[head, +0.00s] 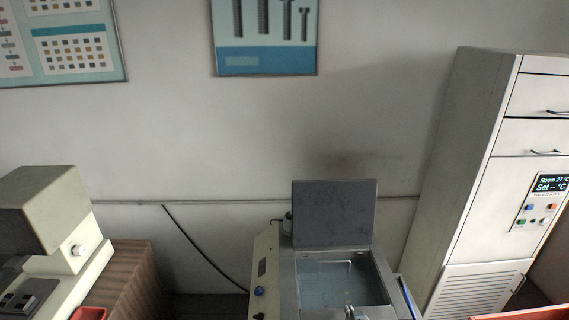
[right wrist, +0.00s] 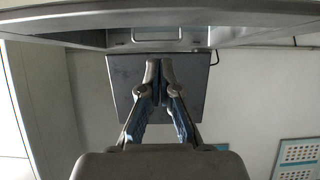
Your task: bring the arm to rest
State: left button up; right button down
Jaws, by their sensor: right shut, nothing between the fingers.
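My right gripper (head: 350,312) shows only as a small part at the bottom edge of the head view, in front of the open bath. In the right wrist view its two fingers (right wrist: 159,72) are together, with nothing between them. The bath's raised grey lid (head: 334,213) stands upright behind the basin; it also shows behind the fingers in the right wrist view (right wrist: 118,88). My left gripper is not in view.
The open water bath (head: 290,272) stands at the bottom centre. A tall white cabinet (head: 470,170) with a display is at right. A beige machine (head: 50,220) and a wooden cabinet (head: 135,280) are at left. Posters hang on the wall.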

jog(key=s+f+g, duration=0.3)
jog(key=s, duration=1)
jog(key=s+f+n+g, duration=0.1)
jog(key=s+f+g, duration=0.15)
jog(key=s, duration=1.05)
jog(key=s+f+g, duration=0.2)
jog(key=s+g, duration=0.1)
jog(key=s, duration=1)
notch_tip(320, 180, down, 27)
jog(key=s+g+b, duration=0.1)
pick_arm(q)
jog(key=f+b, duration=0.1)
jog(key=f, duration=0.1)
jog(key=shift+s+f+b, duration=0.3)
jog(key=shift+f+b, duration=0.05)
pick_arm(e)
jog(key=s+d+f+g, duration=0.1)
jog(key=s+d+f, duration=0.1)
jog(key=s+f, duration=1.6)
jog(key=shift+s+d+f+n, duration=0.2)
jog(key=shift+s+n, duration=0.05)
jog(key=shift+n, duration=0.15)
jog(key=shift+g, duration=0.25)
